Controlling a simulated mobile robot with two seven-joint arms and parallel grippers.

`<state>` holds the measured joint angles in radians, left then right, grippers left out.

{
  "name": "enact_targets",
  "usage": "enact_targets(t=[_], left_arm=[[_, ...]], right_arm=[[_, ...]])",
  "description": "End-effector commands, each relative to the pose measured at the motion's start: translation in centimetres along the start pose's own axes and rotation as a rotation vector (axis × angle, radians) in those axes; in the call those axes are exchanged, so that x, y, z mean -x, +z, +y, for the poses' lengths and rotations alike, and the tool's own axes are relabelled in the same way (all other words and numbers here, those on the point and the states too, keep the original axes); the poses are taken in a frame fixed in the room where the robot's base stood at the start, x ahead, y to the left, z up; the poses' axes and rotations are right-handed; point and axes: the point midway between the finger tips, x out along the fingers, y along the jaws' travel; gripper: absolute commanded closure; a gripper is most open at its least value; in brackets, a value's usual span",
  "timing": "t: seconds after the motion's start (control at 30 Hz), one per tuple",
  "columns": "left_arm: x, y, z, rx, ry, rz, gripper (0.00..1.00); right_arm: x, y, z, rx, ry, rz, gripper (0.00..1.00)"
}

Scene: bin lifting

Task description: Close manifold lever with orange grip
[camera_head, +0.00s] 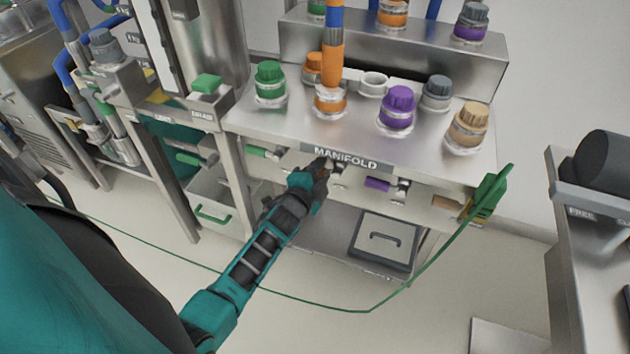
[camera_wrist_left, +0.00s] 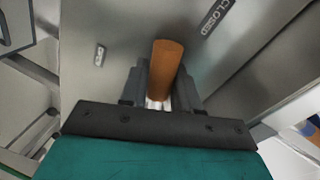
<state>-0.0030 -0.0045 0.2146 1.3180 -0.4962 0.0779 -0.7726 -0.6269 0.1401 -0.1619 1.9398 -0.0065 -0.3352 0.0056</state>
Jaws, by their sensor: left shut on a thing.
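The manifold (camera_head: 345,157) is a steel bench with a labelled front edge, capped ports on top and coloured lever grips along its front. My left gripper (camera_head: 320,168) reaches up to its front, just under the label. In the left wrist view the orange grip (camera_wrist_left: 165,68) stands between the two fingers of the left gripper (camera_wrist_left: 161,92), which are shut on it. A "CLOSED" marking (camera_wrist_left: 217,16) shows on the panel to the upper right of the grip. In the head view the gripper mostly hides the orange grip. My right gripper is not in view.
A green lever (camera_head: 262,152) is left of my gripper and a purple lever (camera_head: 378,184) is right of it. A grey case (camera_head: 383,243) sits on the lower shelf.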

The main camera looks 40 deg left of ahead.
Motion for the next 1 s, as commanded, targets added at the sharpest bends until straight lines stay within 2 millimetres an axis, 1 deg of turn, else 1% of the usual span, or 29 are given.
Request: enact_targets(t=[0.2,0.43,0.67,1.0], left_arm=[[-0.7,-0.2,-0.7,-0.158,-0.001,-0.032,1.0],[-0.7,-0.4,-1.2,-0.266,0.001,-0.053,1.0],[-0.7,-0.5,-1.4,-0.314,0.0,-0.062,1.0],[-0.7,-0.5,-1.5,-0.325,0.0,-0.063,1.0]], right_arm=[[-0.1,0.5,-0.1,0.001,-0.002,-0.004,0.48],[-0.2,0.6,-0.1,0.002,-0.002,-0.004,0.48],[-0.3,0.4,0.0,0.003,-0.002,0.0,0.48],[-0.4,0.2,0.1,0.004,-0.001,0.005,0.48]])
